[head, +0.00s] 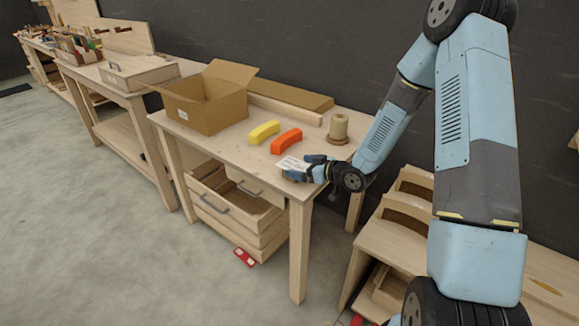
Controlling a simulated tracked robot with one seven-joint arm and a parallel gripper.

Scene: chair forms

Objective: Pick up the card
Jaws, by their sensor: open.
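A small white card with faint print (292,164) shows at the near right part of the wooden workbench top (227,147), right at my gripper. My gripper (300,170) is open, reaching in from the right, low over the bench's front right corner. Its fingers are beside the card and partly overlap it in the picture. I cannot tell whether they touch it, or whether the card lies flat on the bench. Part of the card may be hidden by the fingers.
Near the card are an orange curved block (286,141), a yellow curved block (264,132) and a spool (338,129). An open cardboard box (206,105) stands to the left. A small red item (244,257) lies on the floor. Chair-like wooden forms (400,225) stand at right.

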